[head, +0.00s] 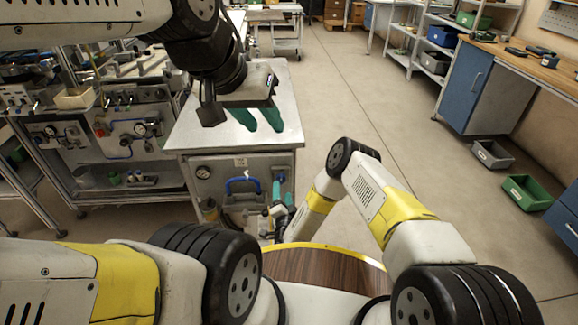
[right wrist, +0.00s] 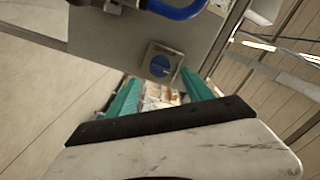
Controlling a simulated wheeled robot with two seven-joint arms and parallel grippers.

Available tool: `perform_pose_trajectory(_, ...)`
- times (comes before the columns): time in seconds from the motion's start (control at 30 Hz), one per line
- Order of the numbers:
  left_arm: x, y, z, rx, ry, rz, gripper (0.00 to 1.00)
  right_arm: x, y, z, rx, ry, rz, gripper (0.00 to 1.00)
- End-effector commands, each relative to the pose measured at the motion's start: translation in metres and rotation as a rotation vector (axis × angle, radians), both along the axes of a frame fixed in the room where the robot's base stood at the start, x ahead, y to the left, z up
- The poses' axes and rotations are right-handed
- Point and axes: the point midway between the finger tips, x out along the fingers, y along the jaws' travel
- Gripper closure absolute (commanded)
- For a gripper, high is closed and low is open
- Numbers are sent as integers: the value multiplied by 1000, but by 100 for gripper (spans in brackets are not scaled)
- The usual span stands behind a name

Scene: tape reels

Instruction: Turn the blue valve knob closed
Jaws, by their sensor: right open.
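The blue valve knob (right wrist: 160,66) is a round dial on a square metal plate on a grey panel in the right wrist view. My right gripper (right wrist: 161,80) is open, with its two teal fingers apart and pointing toward the knob; nothing is between them. I cannot tell whether a fingertip touches the plate. In the head view my right gripper (head: 281,186) is by the front of the metal cabinet, and I cannot make out the knob there. My left gripper (head: 258,117) is open and empty over the cabinet top, its teal fingers apart.
A blue curved pipe (right wrist: 178,10) runs just above the knob; it also shows in the head view (head: 243,181). A round gauge (head: 203,172) sits on the cabinet front. The metal cabinet top (head: 200,135) is bare. Open floor (head: 350,100) lies to the right.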

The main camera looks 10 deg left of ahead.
Motion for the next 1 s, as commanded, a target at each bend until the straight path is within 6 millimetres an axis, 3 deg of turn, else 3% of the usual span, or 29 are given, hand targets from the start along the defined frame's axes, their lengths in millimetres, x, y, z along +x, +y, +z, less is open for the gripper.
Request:
perform_pose_trajectory(0.3,0,0,0,0,0,0,64,46,13,1,-1,-2,0,41)
perform_pose_trajectory(0.7,0,0,0,0,0,0,64,55,16,1,-1,0,1,41)
perform_pose_trajectory(1.0,0,0,0,0,0,0,64,55,16,1,-1,0,1,100)
